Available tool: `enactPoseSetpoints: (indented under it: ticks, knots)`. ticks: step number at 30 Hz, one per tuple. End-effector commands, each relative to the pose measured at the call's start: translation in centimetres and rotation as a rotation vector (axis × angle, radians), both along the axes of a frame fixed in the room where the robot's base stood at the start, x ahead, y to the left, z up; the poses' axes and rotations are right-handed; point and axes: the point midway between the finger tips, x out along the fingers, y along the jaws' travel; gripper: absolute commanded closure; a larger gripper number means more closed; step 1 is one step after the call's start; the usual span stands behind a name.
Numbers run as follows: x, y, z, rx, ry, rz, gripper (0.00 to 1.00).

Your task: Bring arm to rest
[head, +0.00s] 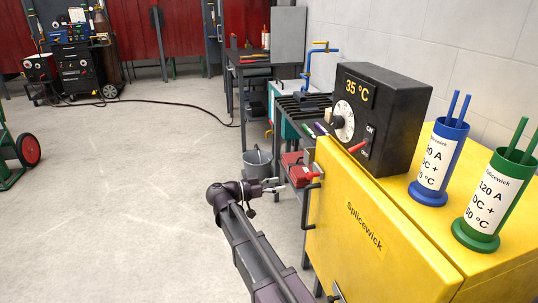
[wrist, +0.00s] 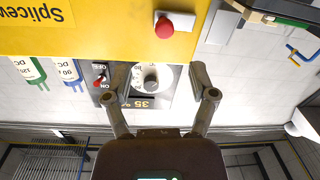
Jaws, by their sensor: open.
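My arm reaches forward from the bottom of the head view. My gripper (head: 272,187) is just left of the front of a yellow cabinet (head: 365,235) marked Splicewick. In the wrist view, my gripper (wrist: 158,68) has its two fingers spread with nothing held between them. Behind the fingers, upside down, are the dial (wrist: 151,78) and red switch (wrist: 99,81) of a black control box (head: 385,120). In the head view the box stands on the cabinet and reads 35 °C. A red knob (wrist: 165,27) stands out from the yellow cabinet in the wrist view.
A blue canister (head: 440,160) and a green canister (head: 495,200) with rods stand on the cabinet. A grey bucket (head: 257,165) and dark tables (head: 250,72) lie beyond the gripper. A cart (head: 75,70) stands far left. The floor (head: 120,200) left of the arm is largely clear.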

Motion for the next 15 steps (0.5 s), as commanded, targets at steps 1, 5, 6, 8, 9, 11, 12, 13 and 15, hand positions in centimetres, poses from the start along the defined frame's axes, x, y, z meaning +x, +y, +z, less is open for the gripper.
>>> enactPoseSetpoints:
  ticks: [1,5,6,8,9,11,12,13,15]
  knots:
    - [-0.2,-0.5,-0.3,0.011,0.017,-0.003,0.26]
    - [-0.9,-2.2,-1.6,0.061,0.108,-0.013,0.26]
    - [-1.2,-2.8,-2.2,0.084,0.148,-0.015,0.26]
    - [-1.8,-4.0,-3.2,0.127,0.216,-0.016,0.26]
    - [-2.2,-4.8,-4.0,0.158,0.268,-0.015,0.26]
    - [-2.9,-5.9,-5.2,0.211,0.350,-0.008,0.26]
    - [-3.5,-6.7,-6.1,0.250,0.408,-0.002,0.26]
    - [-3.9,-7.2,-6.8,0.279,0.451,0.005,0.26]
    - [-5.0,-8.4,-8.3,0.350,0.548,0.026,0.26]
